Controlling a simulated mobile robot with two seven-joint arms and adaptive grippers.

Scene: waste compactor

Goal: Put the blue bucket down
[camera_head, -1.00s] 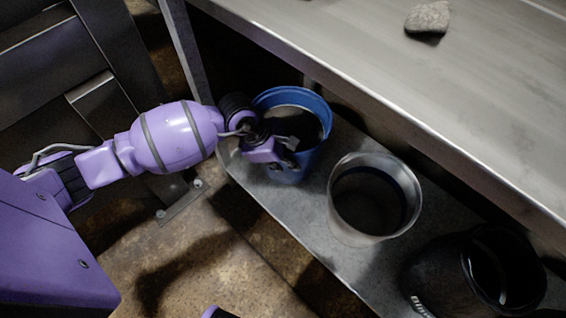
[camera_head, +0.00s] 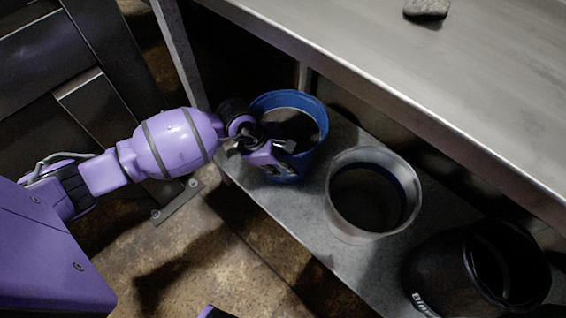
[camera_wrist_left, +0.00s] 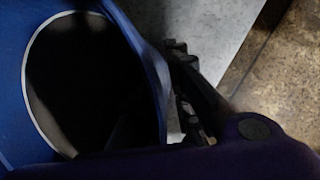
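The blue bucket (camera_head: 311,152) stands upright on the low metal shelf, at its left end, with a dark inside. It fills the left of the left wrist view (camera_wrist_left: 150,45), where I look into its mouth. My left gripper (camera_head: 258,147) is at the bucket's near left rim. Its fingers look spread apart, one tip over the bucket's mouth and one outside. In the left wrist view a dark finger lies outside the wall with a light gap beside it. Contact with the rim is hard to judge. My right gripper is not in view.
A grey bucket (camera_head: 344,222) stands on the low shelf (camera_head: 305,215) right of the blue one, with a black bucket (camera_head: 440,268) beyond it. A metal tabletop (camera_head: 440,70) overhangs the shelf and carries a stone (camera_head: 427,8). Brown floor (camera_head: 215,265) is clear in front.

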